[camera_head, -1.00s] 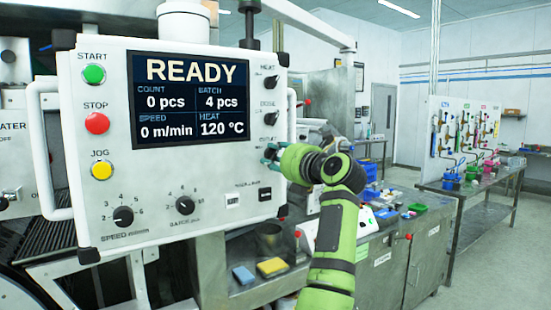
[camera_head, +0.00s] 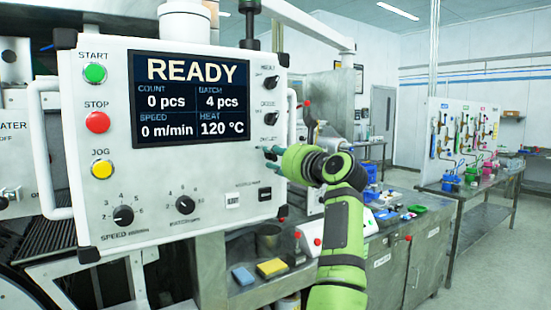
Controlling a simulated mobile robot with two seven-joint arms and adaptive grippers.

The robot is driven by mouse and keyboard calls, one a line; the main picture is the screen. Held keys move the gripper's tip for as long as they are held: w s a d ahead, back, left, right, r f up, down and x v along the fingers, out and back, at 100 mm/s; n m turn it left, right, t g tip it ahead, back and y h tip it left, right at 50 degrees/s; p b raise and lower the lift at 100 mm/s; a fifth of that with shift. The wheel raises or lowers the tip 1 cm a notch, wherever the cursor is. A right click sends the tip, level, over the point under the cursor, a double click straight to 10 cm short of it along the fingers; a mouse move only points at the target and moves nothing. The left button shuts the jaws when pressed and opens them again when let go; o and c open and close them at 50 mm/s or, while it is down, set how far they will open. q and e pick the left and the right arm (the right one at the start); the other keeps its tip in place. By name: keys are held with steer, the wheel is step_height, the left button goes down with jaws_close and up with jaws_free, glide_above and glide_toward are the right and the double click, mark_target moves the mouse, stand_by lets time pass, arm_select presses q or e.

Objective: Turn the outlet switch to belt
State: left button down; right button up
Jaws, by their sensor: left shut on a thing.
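The white control panel (camera_head: 150,195) fills the left half of the view. Its right column has three small rotary switches: the heat switch (camera_head: 270,82) at the top, the dose switch (camera_head: 268,107) below it, and the outlet switch lowest. My left gripper (camera_head: 268,153) is at the outlet switch, just under its label (camera_head: 269,139), and is shut on it. The fingers cover the switch knob, so I cannot tell which way it points. The screen (camera_head: 192,98) reads READY, 0 pcs, 4 pcs, 0 m/min and 120 °C. My right gripper is out of view.
A white handle (camera_head: 292,116) stands out from the panel's right edge, close to my left gripper. A second handle (camera_head: 42,150) is on the left edge. Below are a blue sponge (camera_head: 243,275) and a yellow sponge (camera_head: 272,268). A steel bench (camera_head: 400,250) stands at the right.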

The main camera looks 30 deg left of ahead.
arm_select(q)
steer(key=shift+w+f+n, duration=0.1)
steer(key=shift+f+n, duration=0.1)
steer(key=shift+n, duration=0.6)
steer(key=shift+w+f+n, duration=0.1)
steer(key=shift+f+n, duration=0.1)
steer(key=shift+n, duration=0.6)
steer(key=c, duration=1)
jaws_free()
steer(key=shift+o, duration=0.2)
steer(key=shift+w, duration=0.2)
steer(key=shift+r, duration=0.1)
steer(key=shift+s+d+r, duration=0.15)
steer(key=shift+s+d, duration=0.1)
steer(key=shift+d, duration=0.05)
steer(key=v, duration=1.1)
steer(key=shift+d, duration=0.25)
